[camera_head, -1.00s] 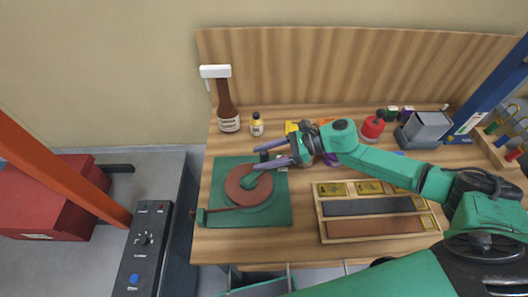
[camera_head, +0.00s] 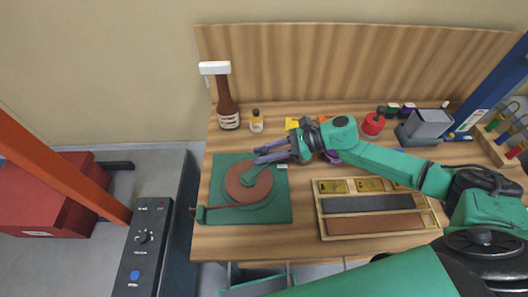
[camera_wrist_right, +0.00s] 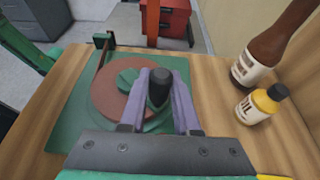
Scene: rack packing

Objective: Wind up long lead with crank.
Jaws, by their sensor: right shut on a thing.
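The winder is a green square base (camera_head: 222,168) on the left of the bench, with a round red-brown reel (camera_head: 238,191) on it. A green crank arm (camera_head: 254,175) slants up and right from the reel's middle. In the wrist view the dark crank knob (camera_wrist_right: 159,86) stands between the purple fingers of my right gripper (camera_wrist_right: 160,84), which is shut on it. In the head view my right gripper (camera_head: 262,156) reaches over the reel's upper right. A thin reddish-brown strip (camera_head: 225,207), perhaps the lead, runs from the reel to a green post (camera_head: 201,214). My left gripper is not in view.
A red can (camera_head: 373,125) and grey box stand at the back right.

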